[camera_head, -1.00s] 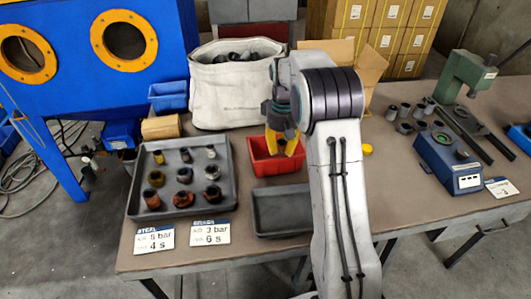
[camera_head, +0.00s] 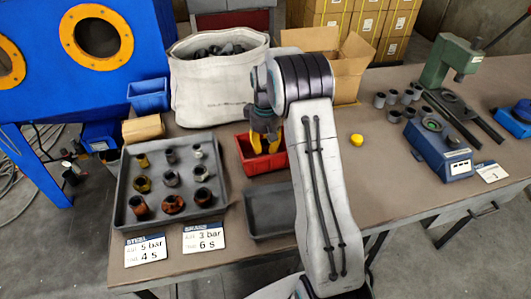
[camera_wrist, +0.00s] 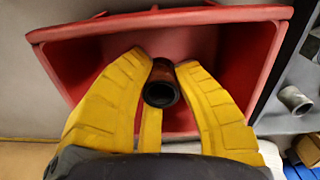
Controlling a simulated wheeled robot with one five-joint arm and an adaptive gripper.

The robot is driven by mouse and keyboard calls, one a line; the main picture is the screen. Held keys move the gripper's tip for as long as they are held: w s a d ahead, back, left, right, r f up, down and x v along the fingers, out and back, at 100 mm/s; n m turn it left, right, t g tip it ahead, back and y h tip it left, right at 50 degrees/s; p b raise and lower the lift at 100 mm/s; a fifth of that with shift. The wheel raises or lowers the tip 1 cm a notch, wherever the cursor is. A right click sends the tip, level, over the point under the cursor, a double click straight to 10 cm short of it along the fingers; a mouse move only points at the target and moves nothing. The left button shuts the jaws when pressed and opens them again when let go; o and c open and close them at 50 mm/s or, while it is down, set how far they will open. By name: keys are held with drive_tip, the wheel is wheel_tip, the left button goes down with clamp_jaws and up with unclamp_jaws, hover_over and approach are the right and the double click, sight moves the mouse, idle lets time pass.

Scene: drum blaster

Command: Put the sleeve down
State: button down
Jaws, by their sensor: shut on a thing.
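A dark, rust-brown sleeve (camera_wrist: 161,85) is held between the yellow fingers of my gripper (camera_wrist: 163,62) in the wrist view, its open end facing the camera. In the head view my gripper (camera_head: 266,142) is at the red bin (camera_head: 264,166), partly covering it. The red bin also shows behind the fingers in the wrist view (camera_wrist: 75,25). I cannot tell whether the sleeve touches the bin floor. The held sleeve is not clearly visible in the head view. A grey tray (camera_head: 124,190) to the left holds several sleeves in steel, brass and rusty finishes.
An empty dark tray (camera_head: 270,212) lies in front of the red bin. A white fabric bin (camera_head: 215,98) stands behind. Cards (camera_head: 146,250) lie at the front edge. A blue gauge (camera_head: 437,150) and several grey sleeves (camera_head: 392,101) are at right.

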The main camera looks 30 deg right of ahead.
sight(265, 153)
drive_tip(key=shift+f, duration=1.7)
drive_tip(key=shift+f+b, duration=0.3)
drive_tip(key=c, duration=1.1)
unclamp_jaws()
drive_tip(key=shift+o, duration=0.2)
drive_tip(key=shift+r, duration=0.1)
